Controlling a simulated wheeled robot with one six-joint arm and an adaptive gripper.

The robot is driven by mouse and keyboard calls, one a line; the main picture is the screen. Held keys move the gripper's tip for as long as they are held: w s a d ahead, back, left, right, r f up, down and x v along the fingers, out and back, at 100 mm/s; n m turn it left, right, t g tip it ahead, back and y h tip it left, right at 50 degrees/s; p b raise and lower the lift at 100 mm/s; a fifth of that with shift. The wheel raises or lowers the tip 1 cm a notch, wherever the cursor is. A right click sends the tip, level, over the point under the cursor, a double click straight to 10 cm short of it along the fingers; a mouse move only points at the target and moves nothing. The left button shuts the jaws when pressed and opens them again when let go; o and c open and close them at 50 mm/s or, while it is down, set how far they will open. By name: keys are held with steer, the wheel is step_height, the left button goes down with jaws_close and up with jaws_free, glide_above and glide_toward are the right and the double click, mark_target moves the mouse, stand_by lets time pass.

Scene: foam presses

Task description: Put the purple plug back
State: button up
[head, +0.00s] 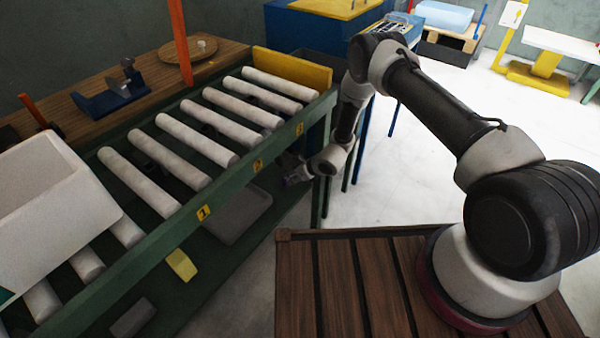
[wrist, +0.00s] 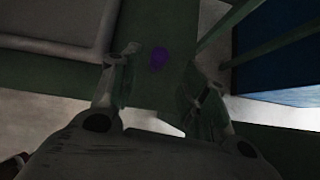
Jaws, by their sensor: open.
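The purple plug (wrist: 158,58) shows in the wrist view as a small dark purple shape on a green surface. It lies ahead of my gripper (wrist: 165,82), between the lines of the two spread fingers. My gripper is open, and nothing shows held in it. In the head view my gripper (head: 292,168) reaches in under the right end of the roller conveyor, beside its green side rail. The plug cannot be made out clearly there. The wrist view is dark, so the gap between fingertips and plug is hard to judge.
The green conveyor frame (head: 255,165) stands close above my gripper. A grey tray (head: 232,215) lies on the lower shelf, and a yellow piece (head: 181,264) is farther left. A white bin (head: 55,205) sits on the rollers. Open floor (head: 410,165) lies right of the conveyor.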

steer(key=shift+v, duration=2.8)
steer(key=s+n+g+y, duration=0.2)
steer(key=s+n, duration=0.2)
steer(key=s, duration=0.3)
steer(key=s+d+r+n+g+y, duration=0.1)
steer(key=s+r+n+g, duration=0.4)
steer(key=s+r, duration=0.4)
steer(key=s+d+r+n+t+h, duration=0.2)
steer(key=s+d+r+n, duration=0.3)
steer(key=d+r, duration=0.5)
steer(key=s+d+r+n+t+h, duration=0.1)
steer(key=s+d+r+n+h, duration=0.3)
steer(key=d+r, duration=0.7)
steer(key=s+d+r+n+t+h, duration=0.2)
steer(key=s+d+r+n, duration=0.6)
steer(key=r, duration=1.8)
steer(key=s+d+h, duration=0.1)
steer(key=s+d, duration=0.1)
steer(key=d, duration=0.1)
steer(key=shift+r+t, duration=0.3)
steer(key=shift+r, duration=0.05)
